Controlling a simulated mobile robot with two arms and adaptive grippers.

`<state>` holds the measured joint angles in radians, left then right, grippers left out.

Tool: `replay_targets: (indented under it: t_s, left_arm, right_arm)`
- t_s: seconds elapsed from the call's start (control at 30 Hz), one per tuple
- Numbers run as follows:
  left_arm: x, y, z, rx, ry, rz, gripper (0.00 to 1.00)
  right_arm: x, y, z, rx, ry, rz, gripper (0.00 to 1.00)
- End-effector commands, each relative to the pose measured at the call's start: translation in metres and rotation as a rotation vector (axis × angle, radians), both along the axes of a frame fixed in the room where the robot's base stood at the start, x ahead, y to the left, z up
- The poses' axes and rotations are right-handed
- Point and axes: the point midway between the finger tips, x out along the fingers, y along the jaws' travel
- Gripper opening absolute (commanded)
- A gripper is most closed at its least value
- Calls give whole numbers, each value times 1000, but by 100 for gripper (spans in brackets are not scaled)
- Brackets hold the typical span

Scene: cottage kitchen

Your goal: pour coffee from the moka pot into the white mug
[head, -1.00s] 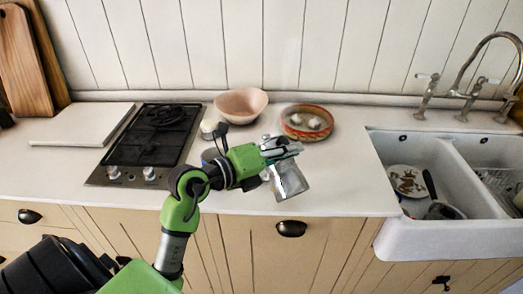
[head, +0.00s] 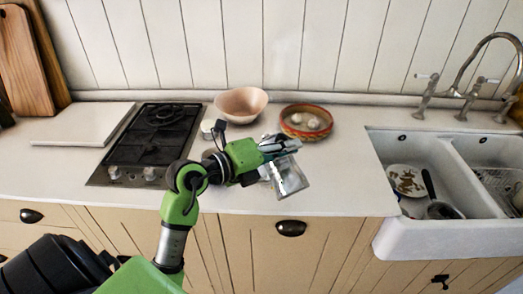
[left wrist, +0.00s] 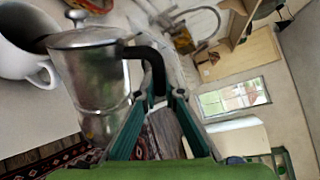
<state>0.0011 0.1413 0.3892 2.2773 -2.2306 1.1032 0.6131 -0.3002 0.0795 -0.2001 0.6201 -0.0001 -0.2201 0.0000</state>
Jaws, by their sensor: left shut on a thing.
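The metal moka pot (head: 289,179) hangs tilted from my left gripper (head: 284,148), over the front part of the counter. In the left wrist view the moka pot (left wrist: 92,85) shows its lid, knob and black handle, and the left gripper's fingers (left wrist: 160,105) are closed around the handle. The white mug (left wrist: 22,55) is at the left edge of that view, beside the pot, with a dark inside and its handle toward the pot. I cannot tell whether the pot touches it. My right gripper is not in view.
A pink bowl (head: 241,103) and a red-rimmed bowl (head: 306,122) with pale items stand behind the gripper. A black hob (head: 155,135) and a white board (head: 82,123) are left. The sink (head: 402,150) is right. Counter between pot and sink is clear.

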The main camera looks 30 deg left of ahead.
Motion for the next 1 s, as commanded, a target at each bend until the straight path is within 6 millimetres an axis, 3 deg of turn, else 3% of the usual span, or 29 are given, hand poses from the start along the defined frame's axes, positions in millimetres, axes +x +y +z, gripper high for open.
replay_targets:
  t_s: [1.0]
  left_arm:
    - [5,8,13,-84,39,1,0]
  right_arm:
    - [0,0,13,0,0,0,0]
